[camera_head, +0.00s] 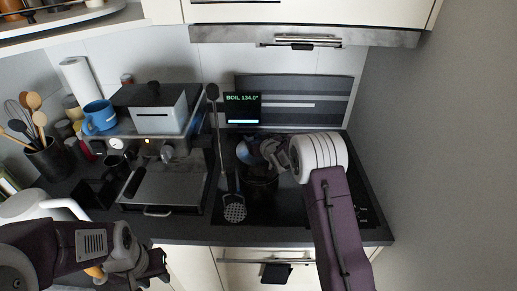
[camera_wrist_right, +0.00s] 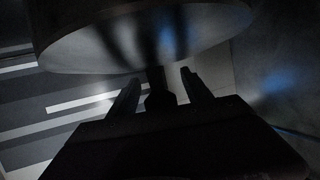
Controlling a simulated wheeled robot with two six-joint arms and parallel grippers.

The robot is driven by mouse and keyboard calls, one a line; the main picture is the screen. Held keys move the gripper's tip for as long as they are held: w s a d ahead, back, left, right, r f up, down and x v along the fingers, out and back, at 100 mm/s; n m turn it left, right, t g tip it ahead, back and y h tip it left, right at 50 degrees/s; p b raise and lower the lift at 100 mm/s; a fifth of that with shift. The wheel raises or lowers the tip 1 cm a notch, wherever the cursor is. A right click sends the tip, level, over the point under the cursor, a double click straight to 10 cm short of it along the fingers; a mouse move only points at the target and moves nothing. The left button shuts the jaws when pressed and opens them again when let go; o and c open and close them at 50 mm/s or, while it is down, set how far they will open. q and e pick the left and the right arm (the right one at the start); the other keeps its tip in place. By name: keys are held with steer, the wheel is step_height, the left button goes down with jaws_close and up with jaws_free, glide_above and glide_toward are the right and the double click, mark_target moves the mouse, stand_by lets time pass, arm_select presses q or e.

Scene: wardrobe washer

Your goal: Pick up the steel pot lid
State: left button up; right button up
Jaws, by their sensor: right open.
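The steel pot lid (camera_head: 246,151) shows in the head view, tilted above the dark pot (camera_head: 262,186) on the cooktop and partly hidden by my right gripper. In the right wrist view the lid (camera_wrist_right: 150,38) is a large shiny disc filling the top. My right gripper (camera_head: 268,153) is at the lid. Its two fingers (camera_wrist_right: 157,84) are apart, with a dark knob-like part between them just under the lid. Whether they touch it is unclear. My left gripper (camera_head: 150,266) is low at the left, away from the lid; its fingertips are hard to make out.
A coffee machine (camera_head: 165,180) with a blue mug (camera_head: 100,115) on top is further left. A small display (camera_head: 242,108) is behind the cooktop. The range hood (camera_head: 303,38) overhangs, and a wall is at right.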

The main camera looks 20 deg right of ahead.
steer(key=shift+s+r, duration=0.1)
steer(key=shift+s, duration=0.05)
jaws_close()
steer(key=shift+r, duration=0.1)
